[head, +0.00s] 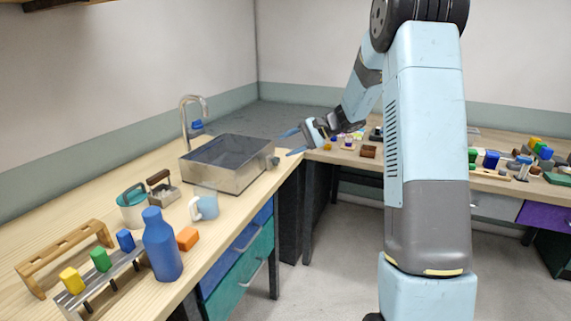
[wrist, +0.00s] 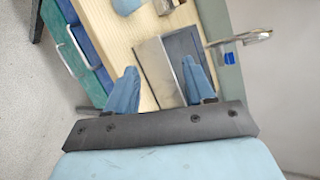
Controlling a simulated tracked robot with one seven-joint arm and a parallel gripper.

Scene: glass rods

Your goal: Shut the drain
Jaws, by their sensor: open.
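A metal sink basin (head: 212,178) with a dark inside stands at the back of the left counter. A small grey round knob or fitting (head: 273,161) is on its right end; I cannot tell whether it is the drain's control or how it is set. No drain opening can be made out. My gripper (head: 290,142) is open and empty, right of the basin and above the knob, pointing left. In the wrist view the basin (wrist: 154,65) shows between and beyond the open fingers (wrist: 160,72). The knob cannot be made out there.
A curved faucet (head: 192,110) with a blue part stands behind the basin. A mug (head: 208,208), a teal-lidded pot (head: 132,210), a blue bottle (head: 161,247) and racks with coloured blocks fill the nearer counter. Small items lie on the right counter (head: 400,163).

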